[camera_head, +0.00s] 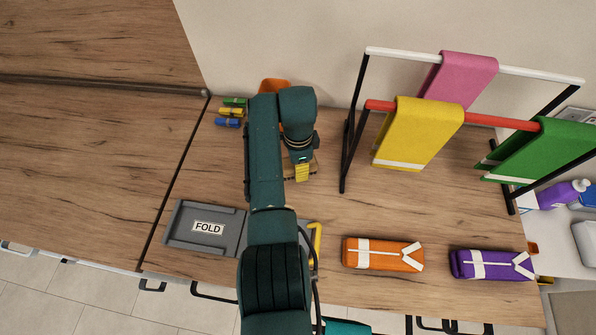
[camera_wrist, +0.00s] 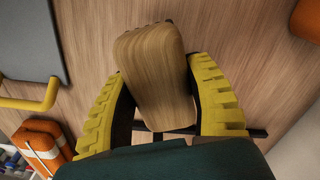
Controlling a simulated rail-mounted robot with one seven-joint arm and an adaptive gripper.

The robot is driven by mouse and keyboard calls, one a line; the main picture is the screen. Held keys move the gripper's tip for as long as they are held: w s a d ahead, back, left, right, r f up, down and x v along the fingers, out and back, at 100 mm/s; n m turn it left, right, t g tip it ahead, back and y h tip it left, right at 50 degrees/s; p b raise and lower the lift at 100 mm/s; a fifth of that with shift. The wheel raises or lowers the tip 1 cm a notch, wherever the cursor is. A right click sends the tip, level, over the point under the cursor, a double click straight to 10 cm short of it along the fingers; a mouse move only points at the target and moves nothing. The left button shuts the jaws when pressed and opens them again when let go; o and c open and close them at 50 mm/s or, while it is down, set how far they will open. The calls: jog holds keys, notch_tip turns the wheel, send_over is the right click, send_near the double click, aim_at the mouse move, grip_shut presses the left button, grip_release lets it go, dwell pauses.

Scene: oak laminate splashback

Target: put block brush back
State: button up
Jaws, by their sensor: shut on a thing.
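My gripper (camera_wrist: 160,82) has toothed yellow fingers, shut on the sides of a wooden block, which I take to be the block brush (camera_wrist: 154,62). The block has a smooth, rounded wood-grain body in the wrist view. In the head view my gripper (camera_head: 302,172) points down over the counter, left of the drying rack. My arm and fingers hide most of the block there.
The rack (camera_head: 343,150) carries pink, yellow and green towels. An orange container (camera_head: 272,85) stands behind my arm. Small coloured rolls (camera_head: 230,112) lie back left. A grey FOLD board (camera_head: 180,225) lies front left. Orange (camera_head: 382,254) and purple (camera_head: 490,265) bundles lie front right.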

jog(key=shift+f+b, duration=0.35)
jog(key=shift+f, duration=1.2)
jog(key=shift+f, duration=0.25)
jog(key=o, duration=1)
jog(key=shift+r, duration=0.1)
